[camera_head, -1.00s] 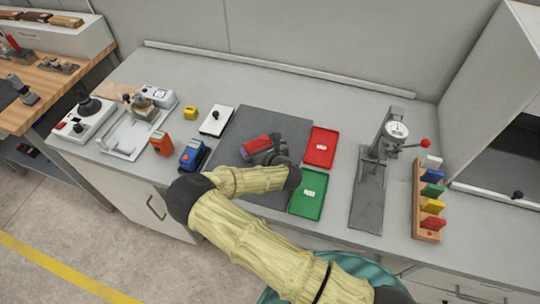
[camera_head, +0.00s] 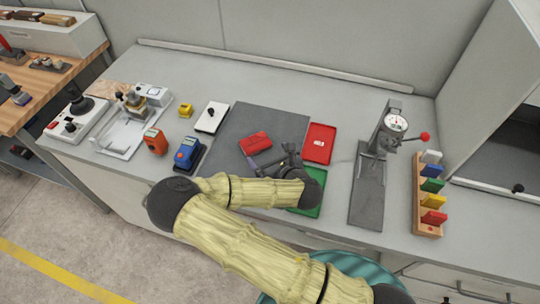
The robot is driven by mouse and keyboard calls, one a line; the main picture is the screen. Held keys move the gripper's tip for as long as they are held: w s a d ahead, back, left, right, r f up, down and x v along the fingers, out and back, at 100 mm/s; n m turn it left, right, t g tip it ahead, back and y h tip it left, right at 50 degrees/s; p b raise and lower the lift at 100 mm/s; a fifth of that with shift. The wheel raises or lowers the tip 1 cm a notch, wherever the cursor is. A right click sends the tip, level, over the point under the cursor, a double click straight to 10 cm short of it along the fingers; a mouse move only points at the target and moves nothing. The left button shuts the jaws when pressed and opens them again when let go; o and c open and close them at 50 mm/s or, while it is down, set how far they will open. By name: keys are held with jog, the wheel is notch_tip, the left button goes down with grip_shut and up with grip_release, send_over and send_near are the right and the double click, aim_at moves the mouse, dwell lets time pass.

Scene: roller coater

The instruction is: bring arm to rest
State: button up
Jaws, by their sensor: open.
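My gripper (camera_head: 268,163) is at the end of my yellow-sleeved arm, low over the dark grey mat (camera_head: 240,128) in the middle of the bench. It is open, with its fingers toward the left. A red block-like item (camera_head: 255,142) lies on the mat just beyond the gripper, apart from it as far as I can see. My wrist covers part of the green tray (camera_head: 314,180). The red tray (camera_head: 319,141) lies behind the green one, right of the mat, and holds only a white label.
Right of the trays stand a grey press with a dial gauge (camera_head: 368,180) and a wooden rack of coloured plates (camera_head: 421,210). On the left are a blue device (camera_head: 188,153), an orange device (camera_head: 155,141), a white plate (camera_head: 211,117) and a coater (camera_head: 125,128). The rear bench strip is clear.

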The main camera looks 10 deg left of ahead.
jog(key=shift+s, duration=0.15)
dwell(0.4)
notch_tip(320, 180, up, 10)
jog(key=p, duration=1)
